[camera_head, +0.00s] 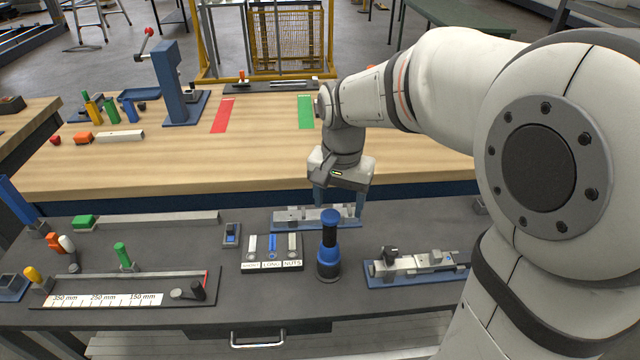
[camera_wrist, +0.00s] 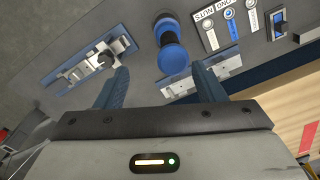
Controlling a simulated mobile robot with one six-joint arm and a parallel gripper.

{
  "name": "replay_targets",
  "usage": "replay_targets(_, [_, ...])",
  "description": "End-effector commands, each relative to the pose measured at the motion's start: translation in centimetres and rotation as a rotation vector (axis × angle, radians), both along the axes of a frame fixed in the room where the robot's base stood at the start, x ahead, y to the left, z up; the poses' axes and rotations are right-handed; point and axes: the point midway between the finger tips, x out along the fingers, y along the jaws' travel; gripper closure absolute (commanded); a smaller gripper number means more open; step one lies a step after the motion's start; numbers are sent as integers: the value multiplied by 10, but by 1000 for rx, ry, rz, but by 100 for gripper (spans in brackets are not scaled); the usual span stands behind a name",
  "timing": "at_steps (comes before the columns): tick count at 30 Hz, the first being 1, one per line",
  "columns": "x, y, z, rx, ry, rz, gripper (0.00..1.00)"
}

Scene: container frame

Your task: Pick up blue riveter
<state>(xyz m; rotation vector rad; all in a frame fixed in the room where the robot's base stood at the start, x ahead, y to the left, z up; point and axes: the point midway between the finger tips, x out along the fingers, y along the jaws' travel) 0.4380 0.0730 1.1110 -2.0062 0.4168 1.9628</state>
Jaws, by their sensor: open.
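My gripper (camera_head: 339,203) is open and empty, pointing down on the far side of the riveter. In the wrist view its blue fingers (camera_wrist: 161,76) are spread apart, with the riveter clear of both.
A blue-based metal fixture (camera_head: 290,217) lies behind the riveter, under my gripper. Another fixture (camera_head: 415,265) lies to its right. A labelled tray (camera_head: 271,265) with nuts stands close on the left. A measuring board (camera_head: 100,299) is farther left. A wooden table (camera_head: 250,165) stands behind.

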Motion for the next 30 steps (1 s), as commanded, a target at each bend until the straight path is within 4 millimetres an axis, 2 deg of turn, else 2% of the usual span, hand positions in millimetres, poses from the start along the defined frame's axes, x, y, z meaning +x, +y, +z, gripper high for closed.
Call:
replay_targets(1, [6,6,5,-2,12,-16,37])
replay_targets(5, [14,13,0,-4,26,-47,37])
replay_targets(14, [12,14,-33,-5,27,-50,37])
replay_targets(21, [10,15,-68,-4,27,-49,37])
replay_targets(30, [11,16,-75,-4,23,-48,37])
